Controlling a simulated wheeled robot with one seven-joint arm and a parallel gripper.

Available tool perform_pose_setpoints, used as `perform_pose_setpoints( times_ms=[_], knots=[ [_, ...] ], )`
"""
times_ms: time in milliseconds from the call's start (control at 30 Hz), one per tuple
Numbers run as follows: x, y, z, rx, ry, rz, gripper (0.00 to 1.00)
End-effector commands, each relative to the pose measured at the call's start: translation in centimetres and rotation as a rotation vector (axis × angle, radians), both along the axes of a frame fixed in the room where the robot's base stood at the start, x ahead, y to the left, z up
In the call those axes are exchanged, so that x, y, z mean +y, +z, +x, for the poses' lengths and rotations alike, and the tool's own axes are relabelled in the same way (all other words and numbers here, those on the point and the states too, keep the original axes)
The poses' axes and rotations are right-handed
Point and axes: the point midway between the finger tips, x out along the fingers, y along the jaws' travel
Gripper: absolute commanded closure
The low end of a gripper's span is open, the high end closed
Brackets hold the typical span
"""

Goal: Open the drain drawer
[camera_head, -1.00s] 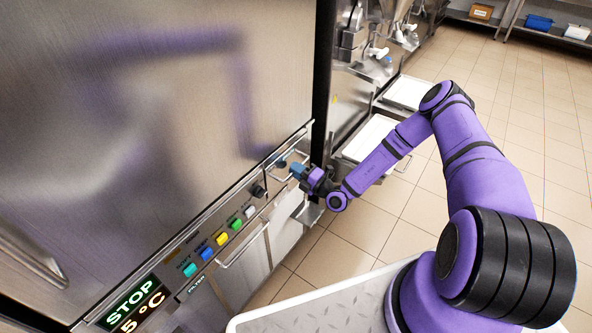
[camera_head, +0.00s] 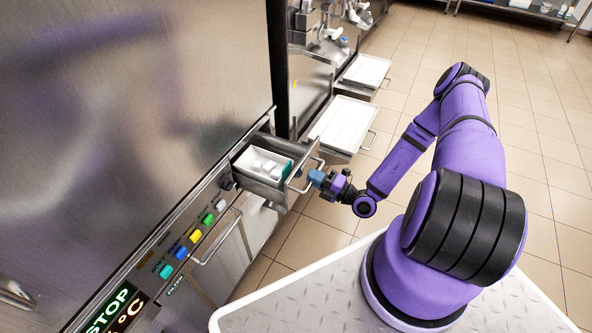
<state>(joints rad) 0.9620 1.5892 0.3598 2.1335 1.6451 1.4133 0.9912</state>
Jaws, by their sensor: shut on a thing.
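The drain drawer (camera_head: 243,160) is a small metal drawer in the steel front, right of the row of coloured buttons. It stands pulled out, with white things and a teal piece inside. Its bar handle (camera_head: 304,178) is on the drawer's front. The fingers hide part of the handle.
Coloured buttons (camera_head: 195,236) and a lit STOP display (camera_head: 110,312) line the panel at left. A second bar handle (camera_head: 218,240) sits below. White trays (camera_head: 343,124) stick out behind the drawer. Tiled floor (camera_head: 540,150) lies open at right.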

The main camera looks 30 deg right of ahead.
Motion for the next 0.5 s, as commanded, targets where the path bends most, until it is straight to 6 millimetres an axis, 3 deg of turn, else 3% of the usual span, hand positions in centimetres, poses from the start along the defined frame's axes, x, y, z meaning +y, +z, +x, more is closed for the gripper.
perform_pose_setpoints(
  times_ms=[200, 500],
  knots=[
    [-1.8, -0.2, -2.6, 0.006, 0.0, -0.002, 1.0],
    [-2.6, -0.2, -3.7, 0.006, 0.003, -0.003, 1.0]
  ],
)
